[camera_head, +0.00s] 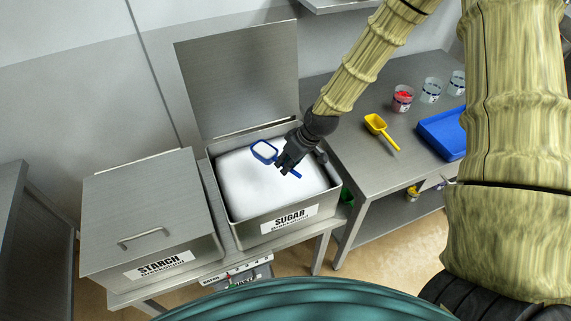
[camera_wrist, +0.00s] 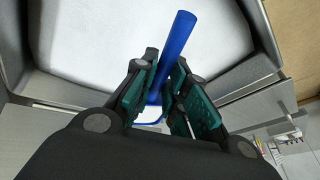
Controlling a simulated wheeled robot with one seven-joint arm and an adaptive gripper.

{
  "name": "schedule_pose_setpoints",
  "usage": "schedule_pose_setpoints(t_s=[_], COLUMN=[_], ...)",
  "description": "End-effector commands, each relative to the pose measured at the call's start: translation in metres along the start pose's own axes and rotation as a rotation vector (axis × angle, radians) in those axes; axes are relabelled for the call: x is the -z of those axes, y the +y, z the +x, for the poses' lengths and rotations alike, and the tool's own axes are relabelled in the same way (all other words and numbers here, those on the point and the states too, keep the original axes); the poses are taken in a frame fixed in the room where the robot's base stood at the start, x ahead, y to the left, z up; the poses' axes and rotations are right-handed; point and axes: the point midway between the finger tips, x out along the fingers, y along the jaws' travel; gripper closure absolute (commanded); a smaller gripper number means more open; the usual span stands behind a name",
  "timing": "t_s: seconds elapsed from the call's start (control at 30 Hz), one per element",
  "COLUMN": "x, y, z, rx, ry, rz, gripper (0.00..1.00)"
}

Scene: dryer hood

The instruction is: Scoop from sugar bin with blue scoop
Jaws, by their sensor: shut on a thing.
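The sugar bin (camera_head: 233,221) stands with its lid (camera_head: 237,80) raised at the back, filled with white sugar (camera_head: 245,190). My gripper (camera_head: 286,168) is over the bin and shut on the handle of the blue scoop (camera_head: 264,152). In the wrist view the blue handle (camera_wrist: 179,45) sticks out beyond my gripper's fingers (camera_wrist: 168,98), over the white sugar (camera_wrist: 120,40). The scoop's head is mostly hidden there by the fingers.
A closed starch bin (camera_head: 150,205) stands left of the sugar bin. On the steel table (camera_head: 350,135) to the right lie a yellow scoop (camera_head: 381,130) and a blue tray (camera_head: 443,135). A red-filled cup (camera_head: 402,98) and two pale cups (camera_head: 431,90) stand behind them.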

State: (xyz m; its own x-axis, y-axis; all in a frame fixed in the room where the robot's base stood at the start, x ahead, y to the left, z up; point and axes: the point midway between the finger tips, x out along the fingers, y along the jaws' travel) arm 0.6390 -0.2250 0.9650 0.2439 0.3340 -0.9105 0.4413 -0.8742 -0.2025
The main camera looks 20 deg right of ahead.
Motion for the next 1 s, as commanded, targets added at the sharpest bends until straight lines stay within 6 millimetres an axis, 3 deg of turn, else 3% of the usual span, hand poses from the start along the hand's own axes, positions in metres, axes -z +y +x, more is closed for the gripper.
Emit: schedule_pose_setpoints(t_s=[1.0], x=[0.014], y=[-0.010], z=[-0.047], rx=[0.001], ry=[0.014], rz=[-0.003], gripper=[1.00])
